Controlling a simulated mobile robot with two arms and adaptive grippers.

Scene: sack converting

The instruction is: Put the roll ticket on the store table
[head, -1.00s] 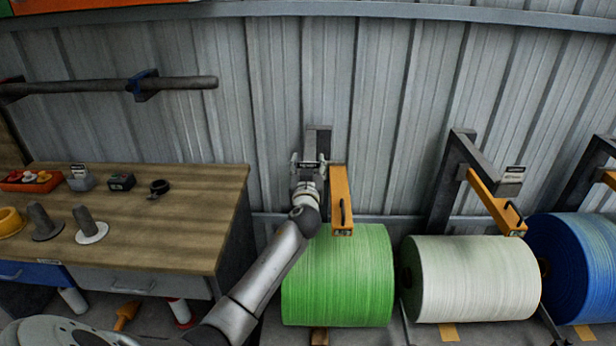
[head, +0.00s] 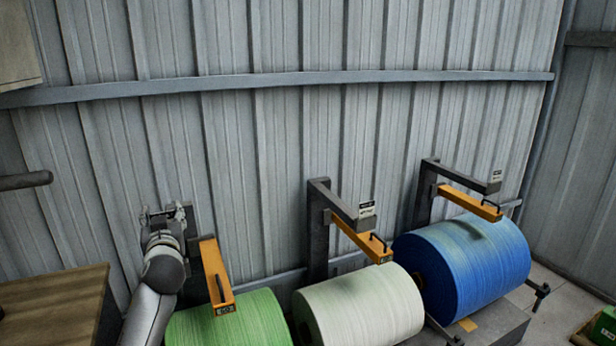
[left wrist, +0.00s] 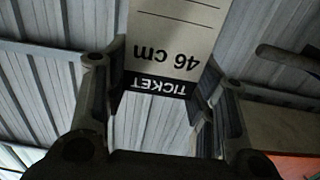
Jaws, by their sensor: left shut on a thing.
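My left gripper (head: 163,213) is beside the grey stand of the green roll, near the wall. In the left wrist view its two fingers are on either side of the roll ticket (left wrist: 170,45), a pale card with a dark band reading "TICKET" and "46 cm", upside down there. The gripper is shut on this ticket. In the head view the ticket is too small to make out. A wooden table top (head: 55,305) is at the lower left; I cannot tell whether it is the store table. My right gripper is not in view.
A green roll (head: 230,322), a white roll (head: 360,308) and a blue roll (head: 462,268) stand in a row. Orange arms (head: 216,278) on grey stands reach over them. A ribbed metal wall (head: 300,130) is behind. Some floor is free at the lower right.

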